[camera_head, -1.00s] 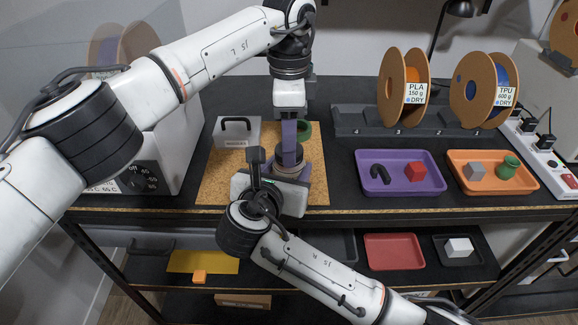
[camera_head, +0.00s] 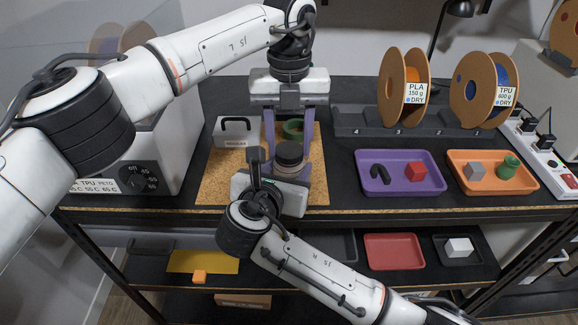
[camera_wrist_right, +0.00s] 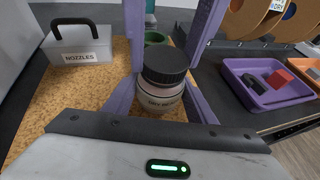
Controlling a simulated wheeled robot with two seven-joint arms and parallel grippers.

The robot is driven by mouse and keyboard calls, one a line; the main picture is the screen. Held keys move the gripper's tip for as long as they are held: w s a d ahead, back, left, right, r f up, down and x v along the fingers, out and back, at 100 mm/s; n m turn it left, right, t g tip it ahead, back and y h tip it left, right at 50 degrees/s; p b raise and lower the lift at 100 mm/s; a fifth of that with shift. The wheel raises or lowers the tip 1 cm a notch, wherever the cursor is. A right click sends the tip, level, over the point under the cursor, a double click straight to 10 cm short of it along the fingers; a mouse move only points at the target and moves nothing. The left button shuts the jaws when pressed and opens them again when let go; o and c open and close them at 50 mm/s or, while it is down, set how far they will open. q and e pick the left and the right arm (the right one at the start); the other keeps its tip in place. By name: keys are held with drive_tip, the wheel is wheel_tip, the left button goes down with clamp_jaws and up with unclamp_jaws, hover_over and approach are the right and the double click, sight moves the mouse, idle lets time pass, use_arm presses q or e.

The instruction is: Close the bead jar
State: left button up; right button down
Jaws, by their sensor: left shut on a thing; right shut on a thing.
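The bead jar (camera_head: 288,169) stands upright on the cork mat (camera_head: 222,178), with its dark round lid (camera_wrist_right: 165,62) resting on top. In the right wrist view its pale labelled body (camera_wrist_right: 160,99) shows below the lid. My left gripper (camera_head: 289,147) reaches down from above, its purple fingers on either side of the lid, shut on it. My right gripper (camera_wrist_right: 160,95) comes in low from the front and is shut on the jar's body. How tightly the lid sits, I cannot tell.
A grey nozzles box (camera_head: 236,132) stands left of the jar. A green round thing (camera_head: 293,127) is close behind it. A purple tray (camera_head: 399,187) and an orange tray (camera_head: 519,186) lie to the right. A heater-like box (camera_head: 150,160) stands at left.

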use_arm(q)
drive_tip(key=m, duration=0.4)
drive_tip(key=shift+m, duration=0.4)
drive_tip(key=m, duration=0.8)
drive_tip(key=shift+m, duration=0.4)
drive_tip(key=m, duration=0.8)
drive_tip(key=shift+m, duration=0.3)
drive_tip(key=m, duration=1.1)
drive_tip(key=o, duration=1.3)
drive_tip(key=shift+c, duration=0.2)
